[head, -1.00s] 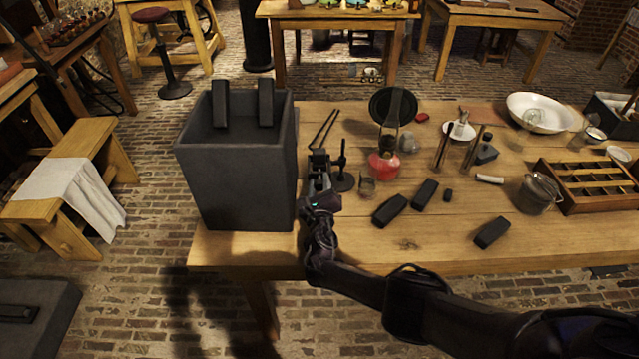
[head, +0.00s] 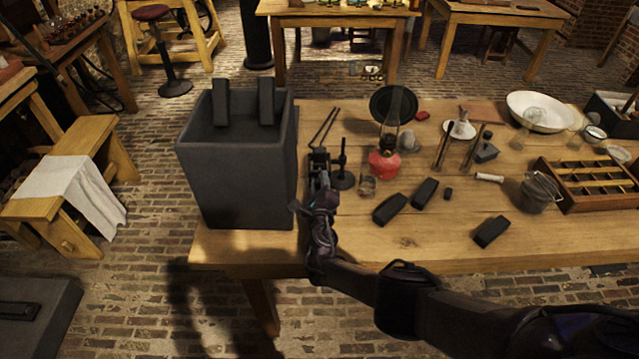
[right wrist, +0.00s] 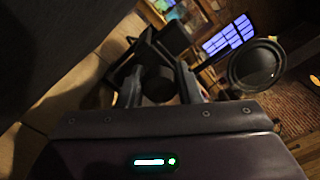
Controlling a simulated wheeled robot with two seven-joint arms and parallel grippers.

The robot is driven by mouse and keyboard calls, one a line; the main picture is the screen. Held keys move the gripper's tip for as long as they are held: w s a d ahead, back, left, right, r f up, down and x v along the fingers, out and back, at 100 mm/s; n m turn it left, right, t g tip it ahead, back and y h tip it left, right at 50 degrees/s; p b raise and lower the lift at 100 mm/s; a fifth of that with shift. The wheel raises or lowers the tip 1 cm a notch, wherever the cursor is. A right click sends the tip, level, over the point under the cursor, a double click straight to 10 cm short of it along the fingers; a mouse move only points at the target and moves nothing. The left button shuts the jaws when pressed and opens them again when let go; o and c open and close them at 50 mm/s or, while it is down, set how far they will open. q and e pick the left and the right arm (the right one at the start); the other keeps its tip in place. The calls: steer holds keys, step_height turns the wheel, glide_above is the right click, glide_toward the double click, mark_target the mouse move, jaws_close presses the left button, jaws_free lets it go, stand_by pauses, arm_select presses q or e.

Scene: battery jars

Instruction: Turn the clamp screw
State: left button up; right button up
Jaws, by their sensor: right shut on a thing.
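My right gripper (head: 320,168) is beside the right wall of the tall dark grey box (head: 236,187). In the right wrist view its two fingers (right wrist: 158,88) are on either side of a dark rounded knob (right wrist: 155,84), shut on it. The knob looks like the clamp screw; in the head view the gripper hides it. A dark angular frame (right wrist: 150,50), probably the clamp, is just beyond the knob. A small black stand (head: 343,180) with an upright rod is close to the right of the gripper. My left gripper is not in view.
Two black blocks (head: 266,101) stand up at the box's rim. A red lamp (head: 384,163), a small glass (head: 367,186) and loose black blocks (head: 390,208) lie to the right. A wooden compartment tray (head: 585,202) is far right.

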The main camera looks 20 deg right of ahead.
steer(key=shift+s+f, duration=0.1)
steer(key=shift+f, duration=0.05)
steer(key=o, duration=1)
steer(key=shift+s+a+r+p, duration=0.1)
steer(key=shift+s+r+p, duration=0.1)
steer(key=shift+s+p, duration=0.15)
steer(key=p+v, duration=0.3)
steer(key=v, duration=0.3)
steer(key=shift+s+p, duration=0.2)
steer(key=shift+p, duration=0.15)
steer(key=shift+s+a, duration=0.1)
steer(key=shift+s, duration=0.15)
steer(key=shift+f, duration=0.1)
